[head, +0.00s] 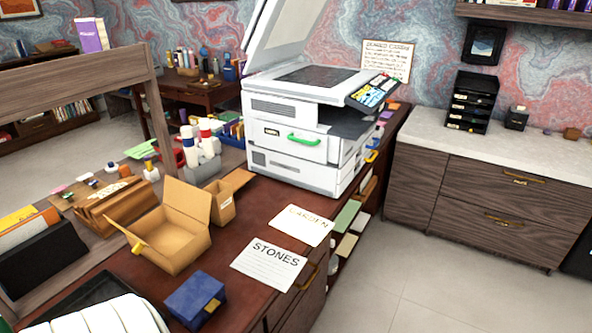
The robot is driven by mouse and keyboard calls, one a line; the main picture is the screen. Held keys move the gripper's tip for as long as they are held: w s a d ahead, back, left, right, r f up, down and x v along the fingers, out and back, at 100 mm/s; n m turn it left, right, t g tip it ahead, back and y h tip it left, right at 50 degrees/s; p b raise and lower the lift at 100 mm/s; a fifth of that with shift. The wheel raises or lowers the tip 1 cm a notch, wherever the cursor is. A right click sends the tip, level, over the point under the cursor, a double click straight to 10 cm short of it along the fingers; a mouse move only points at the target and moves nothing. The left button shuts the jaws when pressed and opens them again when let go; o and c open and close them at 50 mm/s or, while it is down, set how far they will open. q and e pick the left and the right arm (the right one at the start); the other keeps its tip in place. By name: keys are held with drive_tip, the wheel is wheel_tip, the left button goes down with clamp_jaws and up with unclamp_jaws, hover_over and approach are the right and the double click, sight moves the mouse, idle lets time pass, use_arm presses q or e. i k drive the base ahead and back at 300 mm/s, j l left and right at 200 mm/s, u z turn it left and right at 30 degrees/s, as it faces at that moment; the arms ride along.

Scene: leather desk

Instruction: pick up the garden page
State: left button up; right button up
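The garden page (301,228) is a white sheet headed GARDEN. It lies flat on the dark red-brown desk, in front of the copier and near the desk's right edge. A second page headed STONES (266,269) lies just in front of it, to the lower left, with lines of print under its heading. Nothing covers the garden page.
A white copier (290,139) with a raised lid and green handle stands behind the pages. An open cardboard box (172,243) is to the left and a blue box (195,299) in front. Desk space right of the pages is narrow.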

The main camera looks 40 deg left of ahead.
sight(307, 227)
drive_tip(key=i+j+u, duration=0.15)
drive_tip(key=i, duration=1.6)
drive_tip(key=i+l, duration=0.1)
drive_tip(key=i, duration=1.65)
drive_tip(key=i+u, duration=0.1)
drive_tip(key=u, duration=0.3)
drive_tip(key=i+u, duration=0.1)
drive_tip(key=u, duration=0.35)
drive_tip(key=i+l+u, duration=0.1)
drive_tip(key=u, duration=0.7)
drive_tip(key=i+l, duration=0.05)
